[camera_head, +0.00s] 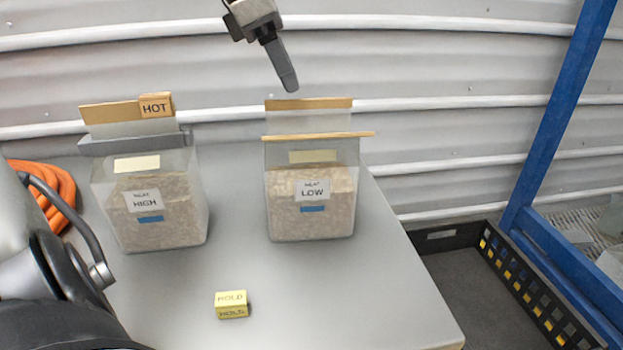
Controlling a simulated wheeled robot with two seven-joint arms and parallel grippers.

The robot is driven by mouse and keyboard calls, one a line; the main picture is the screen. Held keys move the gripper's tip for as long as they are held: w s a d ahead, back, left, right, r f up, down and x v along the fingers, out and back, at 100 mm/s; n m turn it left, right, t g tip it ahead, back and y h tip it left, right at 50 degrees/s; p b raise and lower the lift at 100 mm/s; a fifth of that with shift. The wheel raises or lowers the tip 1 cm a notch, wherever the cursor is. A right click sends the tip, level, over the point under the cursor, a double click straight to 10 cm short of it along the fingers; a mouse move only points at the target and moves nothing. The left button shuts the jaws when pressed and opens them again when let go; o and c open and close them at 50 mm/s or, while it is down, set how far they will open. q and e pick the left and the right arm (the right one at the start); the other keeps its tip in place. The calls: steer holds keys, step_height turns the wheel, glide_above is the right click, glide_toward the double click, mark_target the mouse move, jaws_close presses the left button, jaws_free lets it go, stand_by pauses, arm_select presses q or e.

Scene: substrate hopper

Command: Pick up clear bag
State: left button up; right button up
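Two clear bags of tan, grainy substrate stand upright on the grey table (330,290). The left clear bag (188,215) has a label that seems to read "HEAT HIGH", a grey bar across its top and a "HOT" tag (155,106). The right clear bag (340,218) has a label that seems to read "HEAT LOW", a thin wooden strip (318,136) across its neck and a tan top edge. My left gripper (290,84) points down above the right bag's top edge, apart from it in the picture. Its fingers overlap from this side, so their opening is unclear. My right gripper is out of view.
A small yellow "HOLD" block (231,304) lies near the table's front. An orange coiled hose (50,188) is at the left edge. A dark crate (450,240) with yellow-marked slots and a blue frame post (560,110) stand to the right. A corrugated wall is behind.

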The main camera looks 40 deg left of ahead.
mark_target(309, 120)
arm_select(q)
steer(key=x, duration=0.8)
steer(key=shift+w+d+f+p, duration=0.1)
steer(key=shift+w+f+p, duration=0.05)
steer(key=shift+p, duration=0.15)
steer(key=shift+f+b, duration=0.25)
steer(key=shift+b, duration=0.05)
jaws_close()
stand_by(0.4)
